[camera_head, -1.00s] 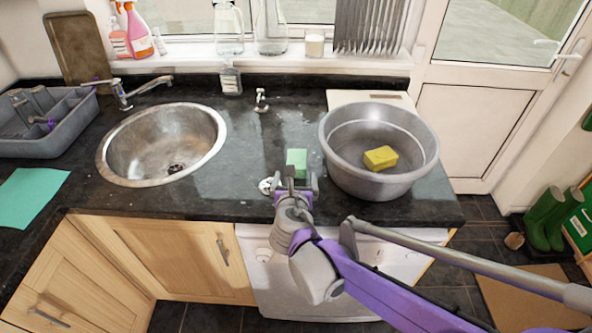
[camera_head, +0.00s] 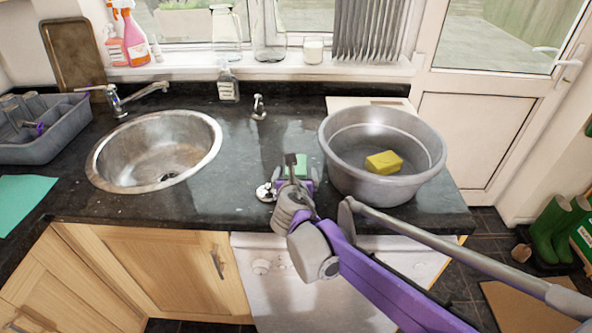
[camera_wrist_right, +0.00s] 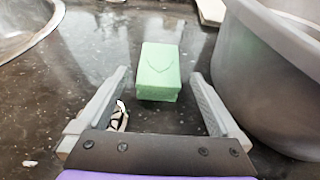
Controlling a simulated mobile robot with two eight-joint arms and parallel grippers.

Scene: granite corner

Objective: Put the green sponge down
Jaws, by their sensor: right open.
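The green sponge (camera_head: 302,162) lies on the dark granite worktop between the sink and the grey basin, partly hidden by my right gripper in the head view. In the right wrist view the sponge (camera_wrist_right: 158,72) rests flat, just ahead of and between the fingertips. My right gripper (camera_wrist_right: 158,85) is open, its two fingers apart and not touching the sponge. In the head view my right gripper (camera_head: 294,168) is low over the worktop on the near side of the sponge. My left gripper is not in view.
The grey basin (camera_head: 345,165) stands close to the right of the gripper, with a yellow sponge (camera_head: 384,162) inside. The metal sink (camera_head: 110,150) is to the left. A small black-and-white item (camera_head: 264,192) lies beside the gripper.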

